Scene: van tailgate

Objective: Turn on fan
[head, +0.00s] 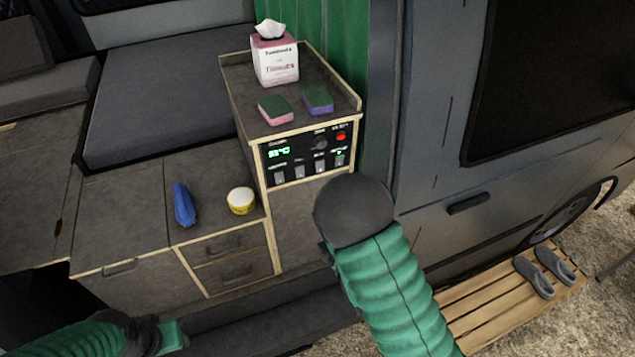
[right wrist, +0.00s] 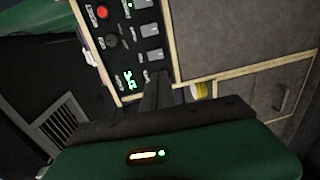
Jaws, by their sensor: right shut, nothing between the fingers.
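The black control panel (head: 305,157) is set in the front of the wooden cabinet. It has a lit green display (head: 279,152), a knob, a red button (head: 341,136) and a row of several light rocker switches (head: 299,172). I cannot read which switch is the fan's. A small green light glows above the rightmost switch. In the right wrist view the panel (right wrist: 120,60) appears turned on its side. My right gripper (right wrist: 156,85) is shut and empty, its tips in front of the switch row's display end. My arm hides it in the head view. My left gripper (head: 172,335) is low at left, away from the panel.
A tissue box (head: 276,60) and two sponges (head: 276,109) (head: 318,100) sit on the cabinet top. The van door (head: 480,200) is at right, with slippers (head: 545,270) on a slatted step.

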